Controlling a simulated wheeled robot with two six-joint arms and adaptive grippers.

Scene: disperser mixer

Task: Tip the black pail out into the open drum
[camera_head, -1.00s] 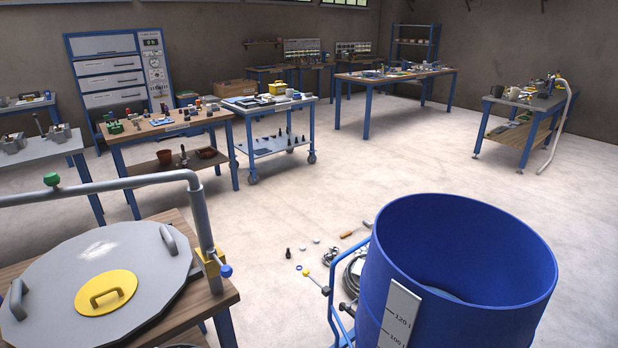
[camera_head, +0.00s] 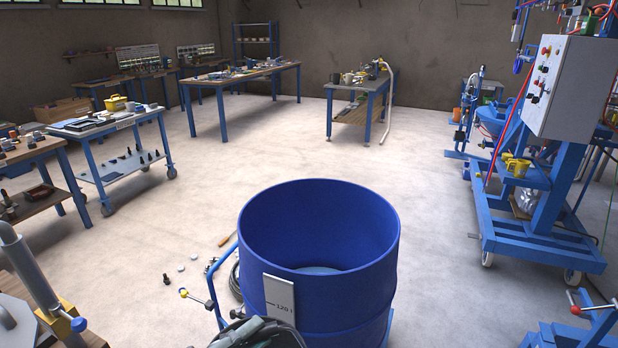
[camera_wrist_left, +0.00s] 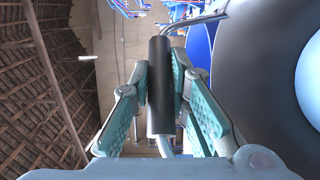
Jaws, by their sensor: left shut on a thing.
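The open blue drum (camera_head: 330,305) stands upright at the lower middle of the head view. Its open top faces up, and a pale surface (camera_head: 318,270) shows low inside. My left gripper (camera_head: 240,332) is at the bottom edge, in front of the drum's left side. In the left wrist view my left gripper (camera_wrist_left: 160,105) is shut on a black handle grip (camera_wrist_left: 160,75) on a bent metal bar. The black pail (camera_wrist_left: 262,60) fills the right of that view, with a pale round area at the edge. The head view cuts off most of the pail. My right gripper is not in view.
A blue machine with a grey control box (camera_head: 575,85) stands at the right. A trolley (camera_head: 115,150) and worktables stand at the left and back. Small tools and a hose lie on the floor left of the drum. The floor behind the drum is clear.

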